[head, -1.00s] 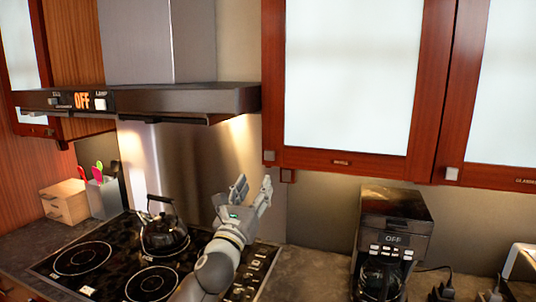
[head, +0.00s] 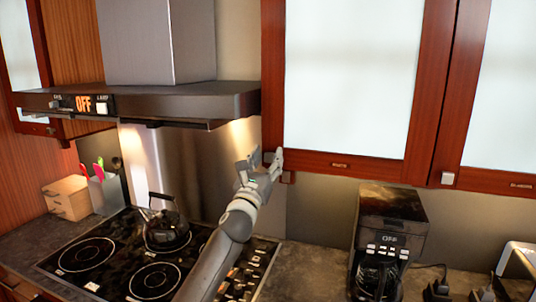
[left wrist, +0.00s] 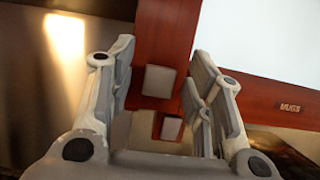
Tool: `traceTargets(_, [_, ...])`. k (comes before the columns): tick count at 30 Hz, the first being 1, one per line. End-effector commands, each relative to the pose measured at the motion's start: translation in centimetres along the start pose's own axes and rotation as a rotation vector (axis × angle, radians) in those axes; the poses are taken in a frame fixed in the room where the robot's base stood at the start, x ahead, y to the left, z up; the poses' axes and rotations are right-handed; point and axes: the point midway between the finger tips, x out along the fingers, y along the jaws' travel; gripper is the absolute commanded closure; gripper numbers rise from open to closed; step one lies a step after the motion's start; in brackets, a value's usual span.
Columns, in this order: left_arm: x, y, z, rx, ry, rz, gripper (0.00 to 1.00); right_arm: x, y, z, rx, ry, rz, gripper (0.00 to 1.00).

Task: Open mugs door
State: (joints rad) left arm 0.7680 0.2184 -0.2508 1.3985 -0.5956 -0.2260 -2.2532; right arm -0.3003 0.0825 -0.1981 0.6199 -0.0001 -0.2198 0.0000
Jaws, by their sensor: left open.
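The mugs door (head: 350,80) is a red-brown wooden cabinet door with a frosted pane, and it is shut. Its label (left wrist: 291,107) reads MUGS in the left wrist view. A small square knob (left wrist: 159,80) sits at the door's lower left corner. My left gripper (head: 265,158) is raised at that corner and open. In the left wrist view its fingers stand on either side of the knob, apart from it. In the head view the gripper hides the knob. My right gripper is not in view.
The range hood (head: 190,103) is close on the left of the gripper. Below are the stove (head: 115,262) with a kettle (head: 165,228), and a coffee maker (head: 388,235) on the counter. A second cabinet door (head: 500,90) is on the right.

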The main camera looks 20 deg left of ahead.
Motion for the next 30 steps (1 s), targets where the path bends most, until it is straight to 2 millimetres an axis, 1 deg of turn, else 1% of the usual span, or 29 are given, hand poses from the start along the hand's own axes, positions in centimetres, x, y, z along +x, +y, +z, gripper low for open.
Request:
traceTargets(4, [0.64,-0.12,-0.02,-0.001,0.001,-0.002,0.54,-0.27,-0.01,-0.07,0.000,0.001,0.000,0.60])
traceTargets(13, [0.75,-0.09,-0.08,0.000,0.001,-0.001,0.54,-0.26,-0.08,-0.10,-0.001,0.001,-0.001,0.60])
traceTargets(14, [0.74,-0.09,-0.08,0.000,0.001,-0.001,0.55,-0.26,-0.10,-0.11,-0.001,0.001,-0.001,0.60])
traceTargets(24, [0.73,-0.08,-0.08,-0.001,0.001,-0.001,0.99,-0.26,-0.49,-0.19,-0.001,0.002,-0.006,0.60])
traceTargets(25, [0.73,-0.08,-0.08,-0.001,0.001,-0.001,1.00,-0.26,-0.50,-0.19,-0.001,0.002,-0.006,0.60])
traceTargets(30, [0.72,-0.08,-0.09,-0.001,0.001,-0.001,1.00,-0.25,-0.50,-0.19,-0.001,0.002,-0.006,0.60])
